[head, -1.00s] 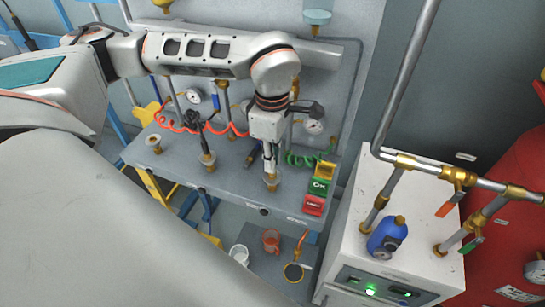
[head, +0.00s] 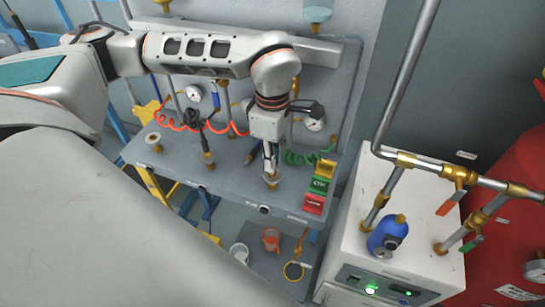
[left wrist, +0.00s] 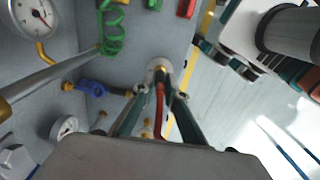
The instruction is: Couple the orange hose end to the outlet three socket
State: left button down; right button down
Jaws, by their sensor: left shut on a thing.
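My left gripper (head: 270,168) points down over the rightmost of the brass-coloured sockets (head: 272,182) on the bench's front part. The left wrist view shows its two fingers close together around a thin red-orange piece (left wrist: 160,105), which looks like the orange hose end. A round pale fitting (left wrist: 159,65) shows just beyond the fingertips. The coiled orange hose (head: 178,125) hangs along the back panel and runs behind my gripper. I cannot tell whether the hose end is seated in the socket. No readable outlet number shows. My right gripper is out of view.
Two more sockets, at left (head: 154,141) and middle (head: 208,160), stand on the grey bench (head: 180,170). A green coiled hose (head: 297,157) and green and red blocks (head: 318,186) lie close right of my gripper. A white cabinet with pipes (head: 355,250) stands at the right.

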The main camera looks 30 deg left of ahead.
pick_arm(q)
jog(key=shift+f, duration=0.2)
jog(key=c, duration=2)
grip_release()
jog(key=shift+o, duration=0.2)
jog(key=shift+r, duration=0.15)
notch_tip(320, 180, up, 12)
jog(key=shift+f, duration=0.1)
jog(key=shift+s+f, duration=0.1)
